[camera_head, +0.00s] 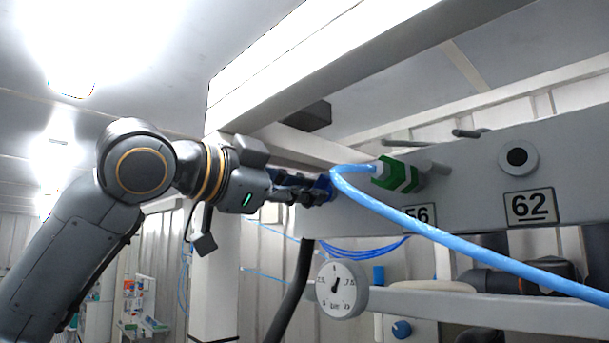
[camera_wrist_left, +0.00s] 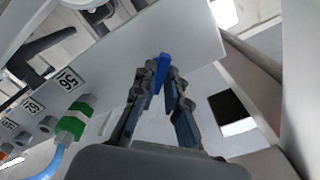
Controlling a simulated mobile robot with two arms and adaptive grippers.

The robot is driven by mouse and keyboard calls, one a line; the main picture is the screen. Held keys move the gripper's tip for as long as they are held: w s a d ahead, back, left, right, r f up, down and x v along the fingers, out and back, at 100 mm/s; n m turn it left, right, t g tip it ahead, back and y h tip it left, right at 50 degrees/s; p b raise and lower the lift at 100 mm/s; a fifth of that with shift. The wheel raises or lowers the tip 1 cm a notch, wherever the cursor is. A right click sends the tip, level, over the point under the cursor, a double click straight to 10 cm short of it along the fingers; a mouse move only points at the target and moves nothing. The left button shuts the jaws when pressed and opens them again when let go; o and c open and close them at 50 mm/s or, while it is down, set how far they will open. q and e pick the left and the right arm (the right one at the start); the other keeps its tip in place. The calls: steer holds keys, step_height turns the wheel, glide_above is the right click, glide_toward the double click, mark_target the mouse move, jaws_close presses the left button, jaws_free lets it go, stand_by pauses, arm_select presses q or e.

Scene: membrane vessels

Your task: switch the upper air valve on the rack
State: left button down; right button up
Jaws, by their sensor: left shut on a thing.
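The upper air valve shows as a small blue handle (camera_wrist_left: 161,65) at the left end of the grey rack panel (camera_head: 465,178). My left gripper (camera_head: 318,190) comes in from the left at the panel's end. In the left wrist view its two fingers (camera_wrist_left: 164,86) stand on either side of the blue handle and are shut on it. In the head view the fingers and the light-blue hose largely hide the handle. My right gripper is in neither view.
A green fitting (camera_head: 397,174) with a light-blue hose (camera_head: 450,240) sits just right of the gripper, above label 56. Label 62 (camera_head: 530,207) is further right. A round gauge (camera_head: 341,289) hangs below. A white post and beam (camera_head: 215,270) stand close behind my wrist.

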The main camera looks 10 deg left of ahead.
arm_select(q)
steer(key=shift+r+m, duration=0.1)
steer(key=shift+m, duration=4.1)
steer(key=c, duration=1.4)
jaws_free()
steer(key=shift+w, duration=0.1)
steer(key=v, duration=1.2)
